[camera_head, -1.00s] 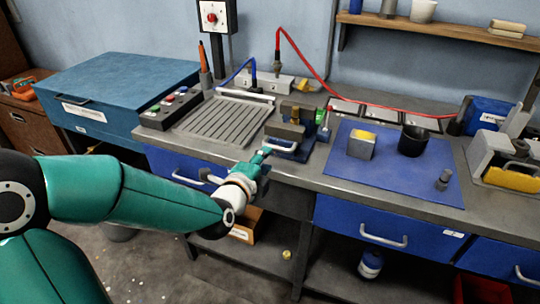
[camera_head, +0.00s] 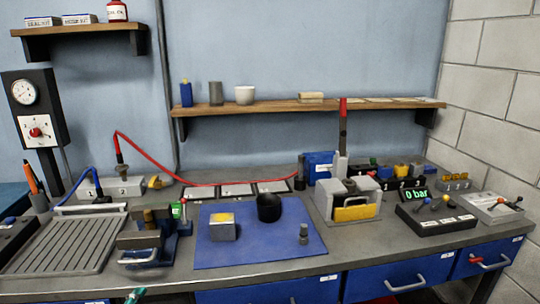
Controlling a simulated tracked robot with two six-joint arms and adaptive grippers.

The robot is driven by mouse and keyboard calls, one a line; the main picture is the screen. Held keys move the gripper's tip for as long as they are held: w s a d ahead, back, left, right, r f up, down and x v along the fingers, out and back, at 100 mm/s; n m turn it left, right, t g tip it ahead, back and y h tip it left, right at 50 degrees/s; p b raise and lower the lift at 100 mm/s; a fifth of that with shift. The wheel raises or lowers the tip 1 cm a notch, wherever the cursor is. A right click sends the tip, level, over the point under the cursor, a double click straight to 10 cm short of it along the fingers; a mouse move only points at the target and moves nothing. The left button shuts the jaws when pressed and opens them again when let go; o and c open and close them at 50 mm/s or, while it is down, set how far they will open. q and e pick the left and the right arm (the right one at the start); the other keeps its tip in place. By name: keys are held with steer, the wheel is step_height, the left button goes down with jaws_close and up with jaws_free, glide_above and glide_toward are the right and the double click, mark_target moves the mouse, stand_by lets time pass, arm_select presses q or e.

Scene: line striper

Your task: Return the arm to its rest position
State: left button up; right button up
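Only a small teal tip of my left gripper (camera_head: 134,296) shows, at the bottom edge left of centre, in front of the bench's front edge. The rest of that arm is below the picture, and whether the fingers are open or shut cannot be seen. The tip is apart from the small vise-like fixture (camera_head: 147,241) behind it on the bench. My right gripper is not in view.
The grey bench (camera_head: 349,252) carries a ribbed tray (camera_head: 65,246), a blue mat (camera_head: 268,249) with a yellow-topped block (camera_head: 222,227) and black cup (camera_head: 269,208), a grey unit with a yellow front (camera_head: 352,206), and a 0 bar display box (camera_head: 436,216). A red hose (camera_head: 152,158) arches behind.

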arm_select(q)
steer(key=s+d+f+n+g+h+p, duration=0.1)
steer(key=s+d+f+g, duration=0.1)
steer(key=d+f, duration=0.35)
steer(key=s+d+f+g+h, duration=0.2)
steer(key=f, duration=0.7)
steer(key=s+d+f+n+g+h+p, duration=0.1)
steer(key=s+d+f+g, duration=0.2)
steer(key=f, duration=0.4)
steer(key=s+d+f+n+g+h, duration=0.2)
steer(key=s+d+f+n+g, duration=0.4)
steer(key=s+n, duration=0.6)
step_height(320, 180, down, 3)
steer(key=d+n, duration=0.2)
steer(key=n, duration=0.2)
steer(key=shift+s+d, duration=0.15)
